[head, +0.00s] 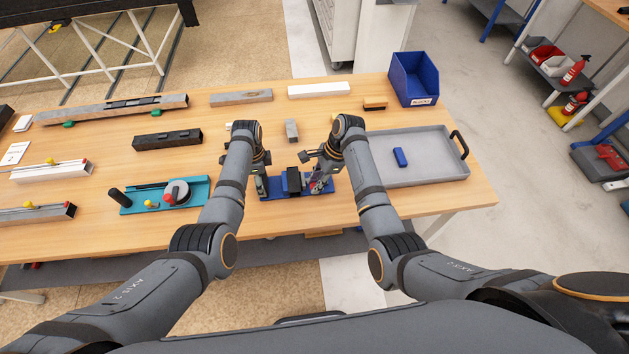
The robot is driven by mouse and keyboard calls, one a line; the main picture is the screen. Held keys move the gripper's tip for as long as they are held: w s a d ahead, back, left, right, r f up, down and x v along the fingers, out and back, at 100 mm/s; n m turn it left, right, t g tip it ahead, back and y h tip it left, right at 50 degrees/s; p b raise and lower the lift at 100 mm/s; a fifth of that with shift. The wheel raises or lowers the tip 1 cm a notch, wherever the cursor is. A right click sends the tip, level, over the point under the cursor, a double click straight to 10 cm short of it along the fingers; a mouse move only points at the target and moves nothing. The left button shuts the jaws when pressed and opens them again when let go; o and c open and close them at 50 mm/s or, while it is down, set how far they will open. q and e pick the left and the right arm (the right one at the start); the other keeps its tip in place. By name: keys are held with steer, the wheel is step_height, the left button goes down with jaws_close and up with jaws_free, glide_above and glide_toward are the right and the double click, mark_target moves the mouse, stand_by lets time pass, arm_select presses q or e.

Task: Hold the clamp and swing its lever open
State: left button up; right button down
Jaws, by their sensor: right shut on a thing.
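The clamp (293,182) is a blue base with a black block in its middle, near the front edge of the table between my two grippers. A small red part, which looks like its lever, shows at its right end. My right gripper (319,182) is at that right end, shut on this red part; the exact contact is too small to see. My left gripper (261,185) is at the left end of the base, pointing down. Its fingers are small and partly hidden by my arm, so I cannot tell whether they hold the base.
A teal fixture (198,190) with a round dial lies left of my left arm. A grey tray (435,171) with a blue block (400,157) stands at right, a blue bin (414,78) behind it. Bars and profiles lie across the back and left of the wooden table.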

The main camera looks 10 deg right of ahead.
steer(key=n, duration=0.1)
steer(key=d+n+g, duration=0.1)
steer(key=d+n, duration=0.1)
steer(key=n, duration=0.1)
steer(key=shift+s+d+g+h, duration=0.15)
steer(key=shift+s+g+h, duration=0.15)
steer(key=shift+h, duration=0.1)
steer(key=d+n, duration=0.1)
steer(key=n, duration=0.1)
steer(key=d+n+g+h, duration=0.1)
steer(key=n, duration=0.1)
steer(key=shift+d+n, duration=0.2)
steer(key=shift+n, duration=0.2)
steer(key=n, duration=0.1)
steer(key=d+n+h, duration=0.1)
steer(key=shift+w+d+n+g, duration=0.2)
steer(key=shift+w+n+g, duration=0.1)
steer(key=shift+g, duration=0.1)
steer(key=shift+w+d+n+h, duration=0.35)
steer(key=shift+d+n+h, duration=0.1)
steer(key=shift+n, duration=0.65)
steer(key=shift+w+d+n+h, duration=0.35)
steer(key=shift+d+n+h, duration=0.1)
steer(key=shift+n, duration=0.65)
steer(key=c, duration=1.2)
jaws_free()
steer(key=shift+o, duration=0.2)
steer(key=shift+w, duration=0.1)
